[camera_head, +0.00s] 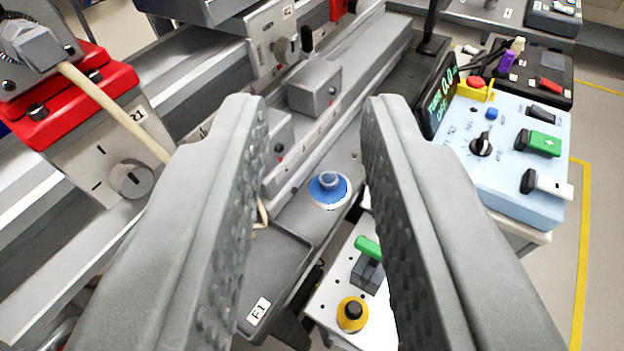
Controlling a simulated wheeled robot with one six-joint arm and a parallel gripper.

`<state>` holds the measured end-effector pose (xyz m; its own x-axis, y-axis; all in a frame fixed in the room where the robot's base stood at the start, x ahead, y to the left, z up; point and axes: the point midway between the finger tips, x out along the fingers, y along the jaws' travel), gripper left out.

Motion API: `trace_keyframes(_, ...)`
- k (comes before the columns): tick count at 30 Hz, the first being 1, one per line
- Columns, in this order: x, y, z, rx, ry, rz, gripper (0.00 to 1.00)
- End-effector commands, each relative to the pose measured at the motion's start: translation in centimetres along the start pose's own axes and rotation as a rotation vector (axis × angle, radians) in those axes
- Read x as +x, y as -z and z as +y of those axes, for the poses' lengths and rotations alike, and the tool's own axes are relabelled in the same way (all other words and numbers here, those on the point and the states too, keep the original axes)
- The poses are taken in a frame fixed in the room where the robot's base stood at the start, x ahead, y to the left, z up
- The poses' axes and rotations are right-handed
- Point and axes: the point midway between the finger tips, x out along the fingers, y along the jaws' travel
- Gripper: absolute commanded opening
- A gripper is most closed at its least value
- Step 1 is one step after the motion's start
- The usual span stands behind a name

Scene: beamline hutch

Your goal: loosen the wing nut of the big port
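My gripper (318,105) is open, with its two grey, textured fingers wide apart and nothing between them. I cannot make out a big port or a wing nut with certainty in this view. Beyond the fingers, in the gap between them, a round blue disc with a grey knob (329,184) sits on a dark grey surface. Parts of the bench are hidden behind the fingers.
A light blue control box (500,170) with switches and a small screen (440,95) stands at right. A white plate (330,295) carries a green-handled part (368,248) and a yellow-black knob (352,314). A grey tray (272,265) lies left of it. A red-topped unit (85,100) stands at left.

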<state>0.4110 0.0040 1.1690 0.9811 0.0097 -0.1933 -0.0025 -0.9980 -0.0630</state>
Motion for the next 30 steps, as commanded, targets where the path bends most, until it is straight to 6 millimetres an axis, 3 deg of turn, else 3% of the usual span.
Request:
trace_keyframes(14, 0.2, 0.4, 0.0, 0.0, -0.001, -0.006, 0.25)
trace_keyframes(17, 0.8, 1.8, -0.1, 0.0, -0.003, -0.032, 0.25)
trace_keyframes(30, 6.7, 13.4, -0.8, 0.007, -0.036, -0.301, 0.25)
